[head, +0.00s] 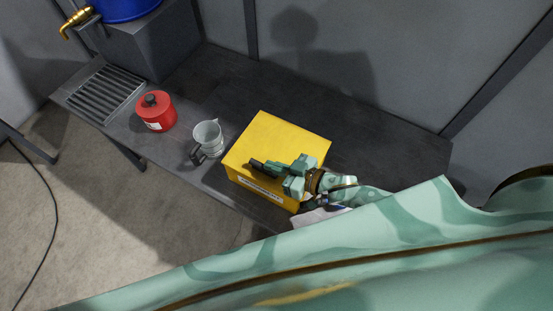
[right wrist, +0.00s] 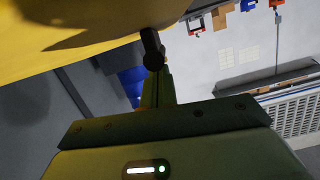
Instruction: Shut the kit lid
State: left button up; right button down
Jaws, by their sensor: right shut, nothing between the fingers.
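The yellow kit (head: 276,137) sits on the dark bench, with a white label along its front side. Its lid looks flat and down over the box, but I cannot tell whether a small gap remains at the front edge. My right gripper (head: 257,164) is shut and empty, lying over the front part of the lid with its fingers pointing left. In the right wrist view, the shut fingers (right wrist: 153,48) are close against the yellow surface (right wrist: 65,30); I cannot tell whether they touch it. My left gripper is not in view.
A clear measuring jug (head: 208,138) stands just left of the kit, with a red lidded pot (head: 156,111) beyond it. A metal grating (head: 105,93) and a blue tank (head: 128,8) with a brass tap are farther left. The bench (head: 390,145) behind and right of the kit is clear.

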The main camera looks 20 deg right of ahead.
jog(key=shift+f, duration=0.2)
jog(key=shift+r, duration=0.15)
notch_tip(320, 180, up, 5)
jog(key=p, duration=0.5)
jog(key=shift+s+d+f+b, duration=0.2)
jog(key=shift+s+d, duration=0.25)
jog(key=shift+s, duration=0.2)
jog(key=shift+s+d+f+b, duration=0.1)
jog(key=shift+s+d+b, duration=0.1)
jog(key=shift+s+d, duration=0.35)
jog(key=v, duration=0.7)
jog(key=shift+a, duration=0.15)
jog(key=shift+r, duration=0.1)
